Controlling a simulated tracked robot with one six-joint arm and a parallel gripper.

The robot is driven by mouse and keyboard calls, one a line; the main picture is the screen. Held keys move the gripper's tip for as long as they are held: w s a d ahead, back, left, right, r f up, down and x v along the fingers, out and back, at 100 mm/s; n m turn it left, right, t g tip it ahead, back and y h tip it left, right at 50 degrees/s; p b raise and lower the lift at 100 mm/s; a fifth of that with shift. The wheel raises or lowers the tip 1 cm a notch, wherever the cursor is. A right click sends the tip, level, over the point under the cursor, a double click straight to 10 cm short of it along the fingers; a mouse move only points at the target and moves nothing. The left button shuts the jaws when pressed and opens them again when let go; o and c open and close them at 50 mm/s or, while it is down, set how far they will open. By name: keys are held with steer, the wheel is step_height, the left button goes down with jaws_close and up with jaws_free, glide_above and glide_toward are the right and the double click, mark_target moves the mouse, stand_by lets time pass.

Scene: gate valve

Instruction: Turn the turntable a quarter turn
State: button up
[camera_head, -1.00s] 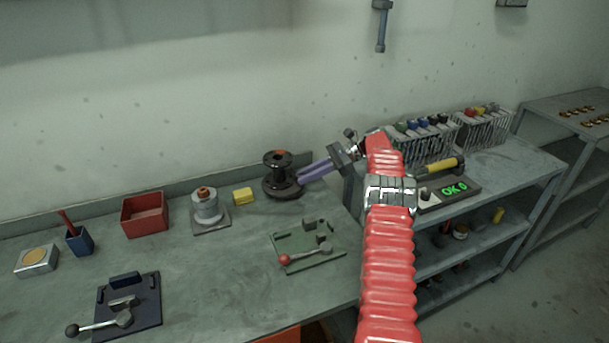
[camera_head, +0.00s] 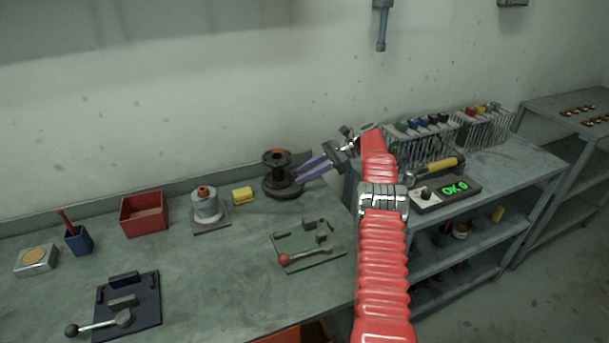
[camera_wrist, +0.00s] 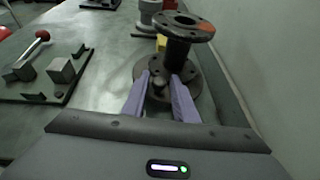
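The dark turntable (camera_head: 283,190) is a round base at the back right of the bench, carrying a flanged spool (camera_head: 276,164) with an orange mark on top. In the wrist view the turntable (camera_wrist: 196,106) and the upright spool (camera_wrist: 183,50) are straight ahead. My gripper (camera_head: 299,174) reaches in from the right, its two purple fingers apart at the turntable's near side. In the wrist view my gripper (camera_wrist: 159,76) is open. A small dark stud (camera_wrist: 157,91) shows between the fingers. I cannot tell whether they touch it.
A green plate with a red-knobbed lever (camera_head: 308,247) lies in front of the turntable. A yellow block (camera_head: 242,196) and a grey flanged piece (camera_head: 207,208) stand to its left. The wall is close behind. A shelf with a display box (camera_head: 447,193) is at the right.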

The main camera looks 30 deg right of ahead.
steer(key=shift+o, duration=0.9)
steer(key=shift+s+d, duration=0.15)
steer(key=shift+d, duration=0.05)
steer(key=shift+r, duration=0.2)
steer(key=shift+c, duration=1.4)
steer(key=shift+t+h, duration=0.5)
steer(key=shift+t, duration=0.1)
steer(key=r, duration=0.1)
steer(key=w+r, duration=0.1)
steer(key=d+r, duration=0.1)
steer(key=r, duration=0.1)
steer(key=shift+w+r, duration=0.1)
steer(key=shift+w, duration=0.05)
jaws_close()
steer(key=s+d+r+m+t+h, duration=0.1)
steer(key=s+d+r+t+h, duration=0.4)
steer(key=d+h, duration=0.4)
steer(key=s+d+h, duration=0.1)
steer(key=s+h, duration=0.5)
steer(key=s, duration=0.4)
steer(key=shift+s+d+f+g, duration=0.3)
steer(key=shift+s+d+f, duration=0.05)
steer(key=shift+d+f, duration=0.1)
